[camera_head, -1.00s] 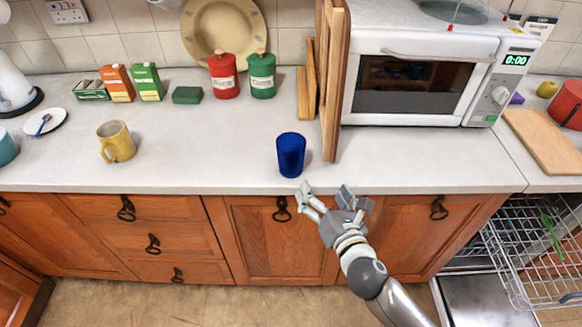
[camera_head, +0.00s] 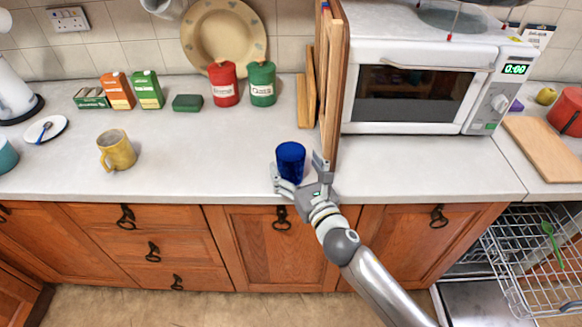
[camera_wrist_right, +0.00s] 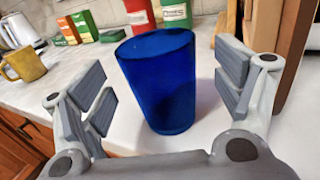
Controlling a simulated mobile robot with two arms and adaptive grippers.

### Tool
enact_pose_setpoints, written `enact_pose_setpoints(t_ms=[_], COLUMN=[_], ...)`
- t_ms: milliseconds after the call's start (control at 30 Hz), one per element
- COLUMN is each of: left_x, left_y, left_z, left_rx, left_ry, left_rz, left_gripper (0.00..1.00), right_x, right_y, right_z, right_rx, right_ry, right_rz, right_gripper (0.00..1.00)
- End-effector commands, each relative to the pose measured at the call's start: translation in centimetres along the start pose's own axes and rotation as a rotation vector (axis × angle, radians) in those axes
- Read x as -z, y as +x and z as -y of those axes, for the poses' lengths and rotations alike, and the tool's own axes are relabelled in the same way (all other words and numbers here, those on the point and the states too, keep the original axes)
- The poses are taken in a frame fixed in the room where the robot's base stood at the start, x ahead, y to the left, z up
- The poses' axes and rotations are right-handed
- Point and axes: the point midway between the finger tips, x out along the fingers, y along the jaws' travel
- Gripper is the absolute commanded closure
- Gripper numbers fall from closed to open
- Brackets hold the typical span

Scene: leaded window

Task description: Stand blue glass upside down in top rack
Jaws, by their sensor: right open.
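The blue glass (camera_head: 290,160) stands on the worktop near its front edge, left of the wooden boards. My right gripper (camera_head: 298,172) is open at the glass, with one finger on each side of it. In the right wrist view the glass (camera_wrist_right: 160,85) stands between the open fingers (camera_wrist_right: 168,95), with gaps showing on both sides. The dishwasher's top rack (camera_head: 540,250) is pulled out at the lower right and holds a green utensil (camera_head: 551,243). My left gripper is not in view.
Wooden boards (camera_head: 331,90) stand upright beside the microwave (camera_head: 420,80), close to my right gripper. A yellow mug (camera_head: 117,150) stands to the left. Red (camera_head: 223,84) and green (camera_head: 262,84) canisters stand behind the glass. The worktop between mug and glass is clear.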

Motion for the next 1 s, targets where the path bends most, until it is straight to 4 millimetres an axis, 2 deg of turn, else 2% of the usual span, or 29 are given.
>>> enact_pose_setpoints(t_ms=[100,200,533,900,967,1000], left_x=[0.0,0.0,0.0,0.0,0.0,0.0], left_y=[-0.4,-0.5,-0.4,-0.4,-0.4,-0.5], left_z=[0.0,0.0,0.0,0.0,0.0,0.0], left_rx=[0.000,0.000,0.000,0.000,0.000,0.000], left_ry=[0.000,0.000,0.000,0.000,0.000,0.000], left_rz=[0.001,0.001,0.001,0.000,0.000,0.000], left_gripper=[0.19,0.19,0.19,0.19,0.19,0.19], right_x=[-0.1,0.0,0.0,0.0,0.0,-0.1], right_y=[1.7,2.6,3.0,3.0,3.0,3.0], right_z=[-0.1,-0.1,-0.1,-0.1,-0.1,-0.1], right_rx=[0.001,0.001,0.000,0.000,0.000,0.000], right_ry=[0.001,0.001,0.001,0.001,0.001,0.001], right_rz=[0.000,0.000,0.000,-0.001,-0.001,0.001], right_gripper=[0.14,0.14,0.15,0.63,0.70,0.70])
